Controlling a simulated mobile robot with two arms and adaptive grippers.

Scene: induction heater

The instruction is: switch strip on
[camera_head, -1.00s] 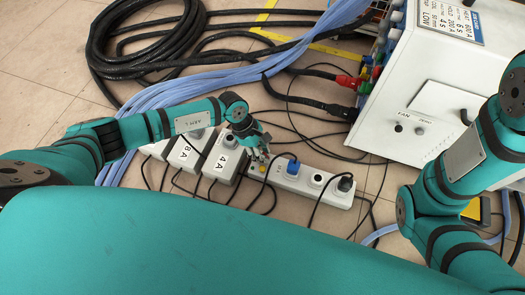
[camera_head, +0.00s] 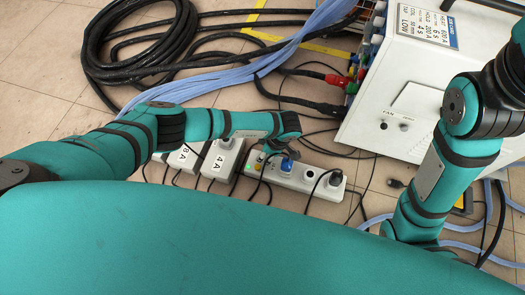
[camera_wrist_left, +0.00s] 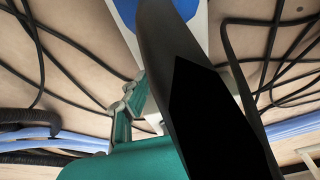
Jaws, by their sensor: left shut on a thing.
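The white power strip (camera_head: 326,189) lies on the tiled floor at the centre right of the head view. A blue plug (camera_head: 286,165) and a black plug (camera_head: 336,178) sit in it, and small coloured parts (camera_head: 262,157) show at its left end. My left gripper (camera_head: 290,151) is at the blue plug, shut on it as far as I can see; its fingertips are largely hidden. The left wrist view shows a dark finger (camera_wrist_left: 170,60) very close, with a blue patch (camera_wrist_left: 126,12) and white surface behind it. My right gripper is out of view.
Grey adapter boxes, one marked 4A (camera_head: 222,160) and one marked 8A (camera_head: 186,158), stand left of the strip. The white induction heater (camera_head: 400,110) stands at the upper right. Black cables (camera_head: 120,75) and light blue hoses (camera_head: 215,75) cross the floor.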

